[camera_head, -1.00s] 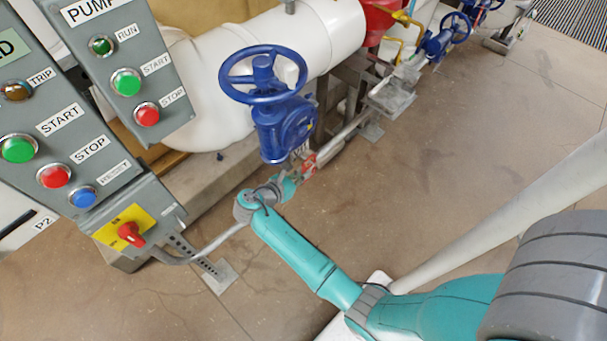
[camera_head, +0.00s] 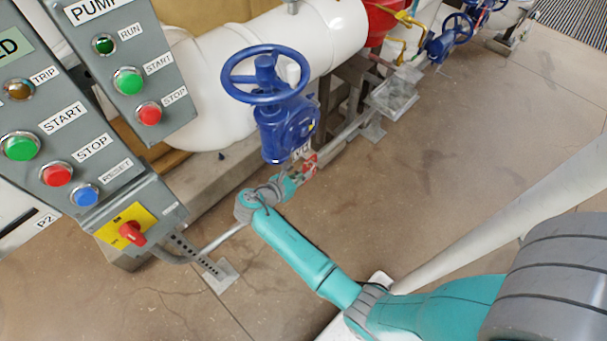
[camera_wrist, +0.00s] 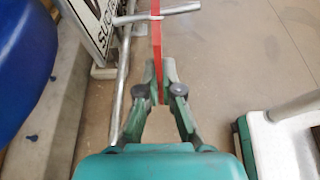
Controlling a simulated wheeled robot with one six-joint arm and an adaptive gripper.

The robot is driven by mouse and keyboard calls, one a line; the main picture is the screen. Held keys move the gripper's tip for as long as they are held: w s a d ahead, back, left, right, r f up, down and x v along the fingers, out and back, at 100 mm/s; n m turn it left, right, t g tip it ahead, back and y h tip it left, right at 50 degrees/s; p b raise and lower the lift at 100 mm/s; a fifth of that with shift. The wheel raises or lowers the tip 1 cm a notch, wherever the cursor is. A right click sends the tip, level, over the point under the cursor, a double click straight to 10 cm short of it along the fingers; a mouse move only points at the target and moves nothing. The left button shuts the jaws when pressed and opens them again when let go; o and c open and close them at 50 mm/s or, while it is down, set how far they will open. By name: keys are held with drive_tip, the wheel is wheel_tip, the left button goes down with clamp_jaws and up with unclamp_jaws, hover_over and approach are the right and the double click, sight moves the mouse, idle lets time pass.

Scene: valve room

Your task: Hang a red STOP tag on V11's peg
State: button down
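My gripper (camera_wrist: 165,75) is shut on a thin red tag (camera_wrist: 157,45), seen edge-on in the wrist view. The tag stands upright between the fingertips and reaches past the top of the picture. A grey metal peg (camera_wrist: 181,10) crosses at the tag's upper part and shows on both sides of it. I cannot tell whether the peg passes through the tag's hole. In the head view the red tag (camera_head: 309,164) is small, below the blue valve (camera_head: 286,128). A white label plate (camera_wrist: 92,18) with partly cut-off lettering hangs left of the tag in the wrist view.
Grey pump control boxes (camera_head: 85,150) stand at the left. A white pipe (camera_head: 335,35) runs behind. The floor (camera_head: 480,140) at the right is mostly clear.

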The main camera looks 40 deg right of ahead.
drive_tip(key=c, duration=1.2)
unclamp_jaws()
drive_tip(key=shift+c, duration=0.2)
drive_tip(key=shift+a, duration=0.1)
drive_tip(key=v, duration=1.1)
drive_tip(key=shift+a+r, duration=0.15)
drive_tip(key=shift+a, duration=0.25)
drive_tip(key=s+f+m+t+y, duration=0.3)
drive_tip(key=s+f+t+y, duration=0.35)
drive_tip(key=s+f, duration=0.7)
drive_tip(key=s+a+r+m+t+y, duration=0.1)
drive_tip(key=s+a+r+m+y, duration=0.15)
drive_tip(key=s, duration=0.25)
drive_tip(key=s+a+r+m+t+y, duration=0.1)
drive_tip(key=s+a+r+m+y, duration=0.15)
drive_tip(key=s, duration=0.25)
drive_tip(key=s+a+r+m+t+y, duration=0.1)
drive_tip(key=s+r+m+t, duration=0.2)
drive_tip(key=r, duration=0.8)
drive_tip(key=s+a+r+m+t+y, duration=0.1)
drive_tip(key=s+r+m+t, duration=0.2)
drive_tip(key=s+r+m, duration=0.4)
wheel_tip(320, 180, up, 5)
drive_tip(key=shift+s+f, duration=0.2)
drive_tip(key=shift+s, duration=0.05)
